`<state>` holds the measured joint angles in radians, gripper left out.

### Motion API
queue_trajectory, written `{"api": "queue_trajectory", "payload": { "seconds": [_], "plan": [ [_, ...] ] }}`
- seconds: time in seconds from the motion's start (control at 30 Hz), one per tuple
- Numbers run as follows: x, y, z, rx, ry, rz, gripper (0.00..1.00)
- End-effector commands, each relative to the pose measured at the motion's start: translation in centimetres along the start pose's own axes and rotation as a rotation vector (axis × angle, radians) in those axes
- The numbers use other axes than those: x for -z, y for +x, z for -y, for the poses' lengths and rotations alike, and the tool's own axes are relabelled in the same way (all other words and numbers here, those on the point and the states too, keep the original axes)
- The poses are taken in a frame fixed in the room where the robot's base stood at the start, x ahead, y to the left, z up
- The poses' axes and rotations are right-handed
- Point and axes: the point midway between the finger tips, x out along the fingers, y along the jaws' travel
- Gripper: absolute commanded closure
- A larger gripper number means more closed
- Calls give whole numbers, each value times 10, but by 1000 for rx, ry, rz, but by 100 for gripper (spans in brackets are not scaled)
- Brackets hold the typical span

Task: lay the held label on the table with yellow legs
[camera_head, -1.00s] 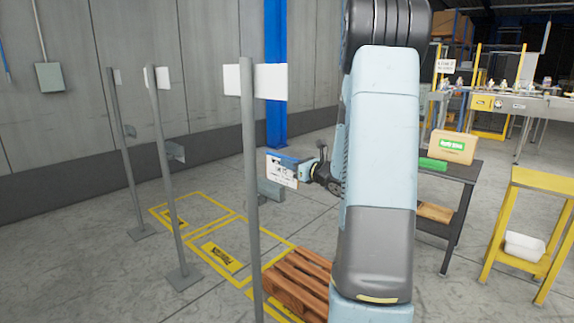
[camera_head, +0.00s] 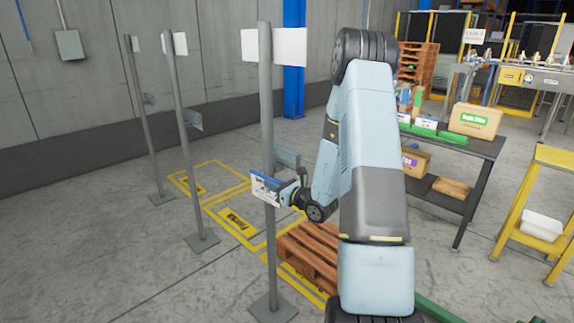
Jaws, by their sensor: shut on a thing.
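The label (camera_head: 264,187), a small white card with a blue and dark band, is held by my gripper (camera_head: 282,192). The gripper is shut on it, left of my arm's upright links, and the label overlaps the nearest grey post in the picture. I cannot tell the distance between label and post. The fingertips are small and partly hidden by the label. The table with yellow legs (camera_head: 556,157) stands at the right edge, cut off by the frame. The visible part of its yellow top looks bare. The label is well away from it, on the other side of my arm.
A dark table (camera_head: 462,142) with a cardboard box (camera_head: 475,120), green items and small cartons stands between my arm and the yellow table. A white tub (camera_head: 541,225) sits on the yellow table's lower shelf. Grey posts (camera_head: 268,100) and a wooden pallet (camera_head: 310,250) are at left.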

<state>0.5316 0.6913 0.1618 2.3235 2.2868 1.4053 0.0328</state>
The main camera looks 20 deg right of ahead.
Motion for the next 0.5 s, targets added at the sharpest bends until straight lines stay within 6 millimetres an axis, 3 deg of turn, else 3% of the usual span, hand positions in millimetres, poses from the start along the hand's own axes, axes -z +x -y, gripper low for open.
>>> {"api": "queue_trajectory", "payload": {
  "seconds": [0.2, 0.5],
  "plan": [
    [57, 22, -32, -29, 5, -2, 100],
    [109, 41, -59, -52, 3, 0, 100]
  ]
}}
